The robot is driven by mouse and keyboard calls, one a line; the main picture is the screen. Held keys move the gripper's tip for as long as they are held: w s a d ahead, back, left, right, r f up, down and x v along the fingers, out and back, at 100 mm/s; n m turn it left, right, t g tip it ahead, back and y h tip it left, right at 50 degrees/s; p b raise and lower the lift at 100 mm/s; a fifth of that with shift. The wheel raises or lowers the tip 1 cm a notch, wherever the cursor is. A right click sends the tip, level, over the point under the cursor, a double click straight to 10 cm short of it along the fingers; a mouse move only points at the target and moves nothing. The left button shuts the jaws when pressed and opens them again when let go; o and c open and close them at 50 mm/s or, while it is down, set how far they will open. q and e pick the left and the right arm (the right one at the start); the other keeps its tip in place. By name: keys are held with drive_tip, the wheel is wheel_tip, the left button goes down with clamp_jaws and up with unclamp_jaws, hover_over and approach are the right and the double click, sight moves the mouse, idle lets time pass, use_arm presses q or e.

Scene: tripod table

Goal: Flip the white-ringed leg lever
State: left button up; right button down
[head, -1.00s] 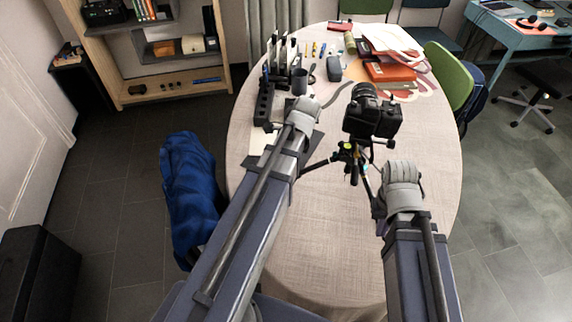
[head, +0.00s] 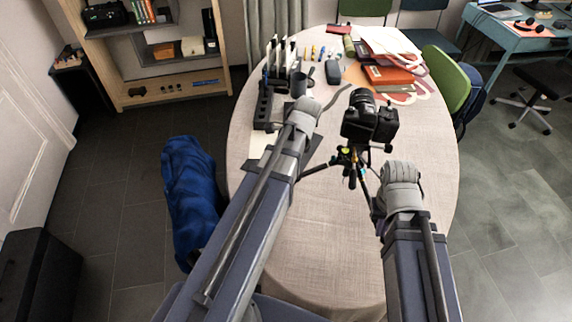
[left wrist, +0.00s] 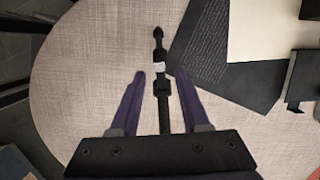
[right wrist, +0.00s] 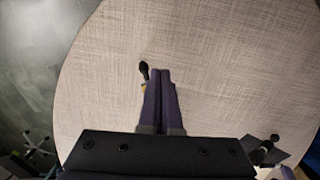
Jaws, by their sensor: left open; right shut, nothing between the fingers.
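A black camera (head: 369,118) stands on a small black tripod (head: 350,165) on the table. In the left wrist view, a black tripod leg with a white ring (left wrist: 159,70) lies between the fingers of my left gripper (left wrist: 160,76). That gripper is open, one finger on each side of the leg. I cannot tell whether they touch it. My right gripper (right wrist: 160,71) is shut and empty. Its fingers are right beside another black leg (right wrist: 144,70) with a yellowish band, largely hidden behind them. In the head view, my right gripper (head: 377,208) is mostly covered by its wrist. The levers are too small to make out.
The oval cloth-covered table (head: 320,255) is clear at the front. A black organizer (head: 264,108), a mug (head: 299,84) and dark flat sheets (left wrist: 215,50) are on the left. Red books (head: 388,78) lie at the back. A green chair (head: 446,78) stands at the right.

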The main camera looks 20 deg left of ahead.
use_arm(q)
drive_tip(key=p+v, duration=0.5)
drive_tip(key=v, duration=0.1)
drive_tip(key=a+h, duration=0.1)
drive_tip(key=s+a+t+h, duration=0.1)
drive_tip(key=a, duration=0.1)
drive_tip(key=shift+s+a+r+p, duration=0.1)
drive_tip(key=shift+s+r+p, duration=0.1)
drive_tip(key=shift+p, duration=0.2)
drive_tip(key=shift+f, duration=0.15)
wheel_tip(320, 180, down, 8)
drive_tip(key=b, duration=0.7)
drive_tip(key=shift+b, duration=0.4)
